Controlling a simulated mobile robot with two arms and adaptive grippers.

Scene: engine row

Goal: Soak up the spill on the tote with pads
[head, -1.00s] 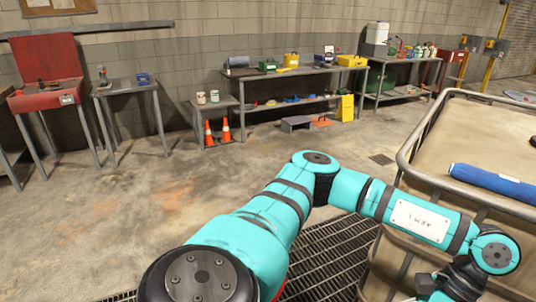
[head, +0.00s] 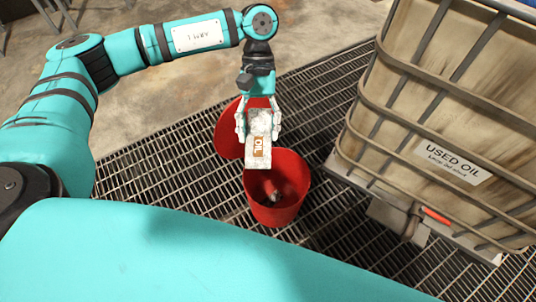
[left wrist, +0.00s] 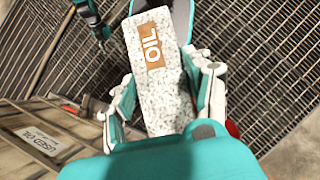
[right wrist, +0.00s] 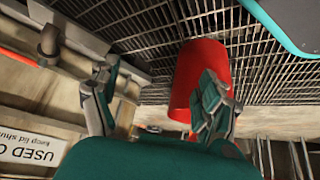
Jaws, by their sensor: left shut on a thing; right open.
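A white speckled pad (head: 259,128) with an orange OIL label is held in my left gripper (head: 258,122), above and slightly behind the mouth of a red bin. The pad also shows between the fingers in the left wrist view (left wrist: 158,85). My right gripper (right wrist: 160,98) is open and empty in the right wrist view, with the red bin (right wrist: 193,80) beyond it. The tote (head: 405,125), labelled USED OIL, stands at the right in the head view. I see no clear spill on the visible part of its top.
The red bin (head: 265,212) stands on a metal floor grating (head: 160,175) with its round lid (head: 229,130) open behind it. Something small and grey (head: 277,196) lies inside. A blue roll (head: 516,10) is partly visible on the tote. The tote's valve (head: 412,222) juts out low.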

